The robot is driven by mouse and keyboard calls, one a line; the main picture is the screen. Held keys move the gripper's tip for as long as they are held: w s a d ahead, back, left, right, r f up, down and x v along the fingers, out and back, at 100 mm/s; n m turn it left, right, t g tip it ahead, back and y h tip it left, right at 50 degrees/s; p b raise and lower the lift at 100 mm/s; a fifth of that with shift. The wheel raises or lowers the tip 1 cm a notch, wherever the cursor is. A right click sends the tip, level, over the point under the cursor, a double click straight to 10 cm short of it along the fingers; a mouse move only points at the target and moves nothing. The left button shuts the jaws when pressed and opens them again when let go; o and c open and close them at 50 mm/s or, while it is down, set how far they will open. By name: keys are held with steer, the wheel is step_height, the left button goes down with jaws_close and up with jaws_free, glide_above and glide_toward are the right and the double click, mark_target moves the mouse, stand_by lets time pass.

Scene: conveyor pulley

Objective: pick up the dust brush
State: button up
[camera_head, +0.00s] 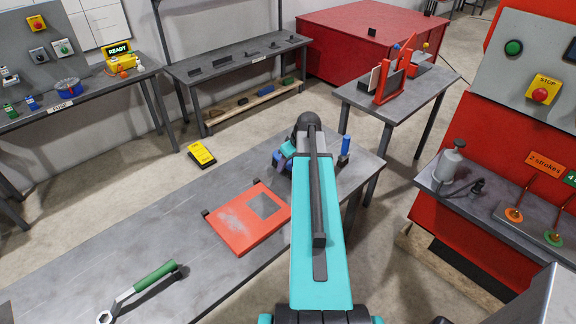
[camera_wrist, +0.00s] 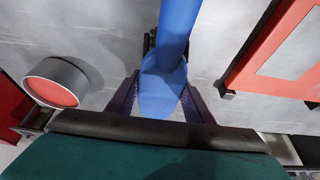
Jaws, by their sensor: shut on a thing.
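The dust brush (camera_wrist: 172,40) shows in the wrist view as a smooth blue handle with a broad rounded end. It runs from the top edge down between the two dark fingers. My gripper (camera_wrist: 161,84) is shut on this blue part. The brush's bristles cannot be made out, and its far end is cut off by the frame. In the head view, my teal arm hides most of the gripper and the brush, above the far end of the grey bench (camera_head: 190,215).
An orange-red panel (camera_head: 235,232) lies beside my arm; its edge also shows in the wrist view (camera_wrist: 265,78). A blue upright object (camera_head: 345,146) stands right of my arm. A green-handled wrench (camera_head: 152,276) lies at the near left. A red-topped round object (camera_wrist: 58,82) is left in the wrist view.

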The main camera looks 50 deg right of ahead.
steer(key=shift+r+b, duration=1.4)
steer(key=shift+r, duration=3.1)
steer(key=o, duration=0.4)
steer(key=shift+c, duration=0.7)
steer(key=w+a+r+b, duration=0.15)
steer(key=w+a, duration=0.35)
steer(key=a, duration=0.6)
steer(key=w+a+r+b, duration=0.15)
steer(key=w+a, duration=0.45)
steer(key=a, duration=0.6)
steer(key=a+r, duration=0.2)
steer(key=a, duration=0.9)
steer(key=a+r+b, duration=0.1)
steer(key=a+r, duration=0.1)
steer(key=a, duration=1)
steer(key=shift+w+a+r+n, duration=0.2)
steer(key=shift+w+r+n, duration=0.05)
steer(key=shift+w+n, duration=0.15)
